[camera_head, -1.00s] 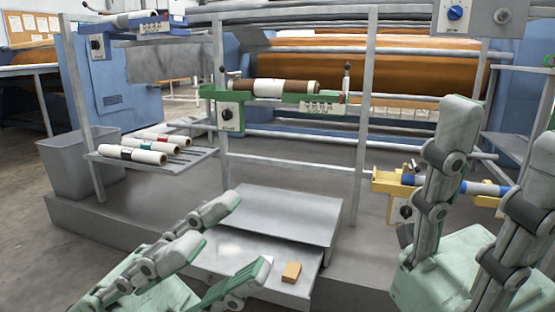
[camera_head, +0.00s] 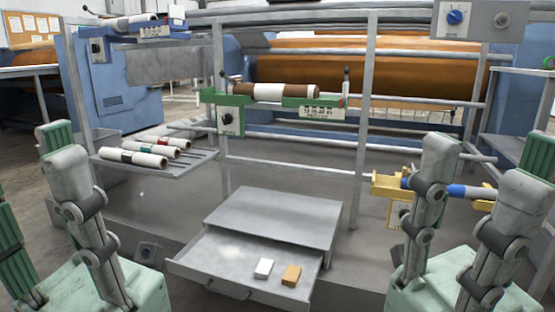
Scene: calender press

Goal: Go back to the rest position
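My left gripper (camera_head: 30,165) is at the left edge of the view, fingers pointing up and spread apart, with nothing between them. Part of it is cut off by the picture edge. My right gripper (camera_head: 485,165) is at the right side, also upright, with its fingers wide apart and empty. Both are clear of the open drawer (camera_head: 215,262) at the bottom middle. A white block (camera_head: 263,268) and a tan block (camera_head: 291,275) lie side by side in the drawer.
A green holder (camera_head: 208,96) carries a brown and white roll (camera_head: 283,91). Several white rolls lie on the left shelf (camera_head: 193,162). A yellow holder (camera_head: 388,186) with a blue roll stands behind my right gripper. The space above the drawer is free.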

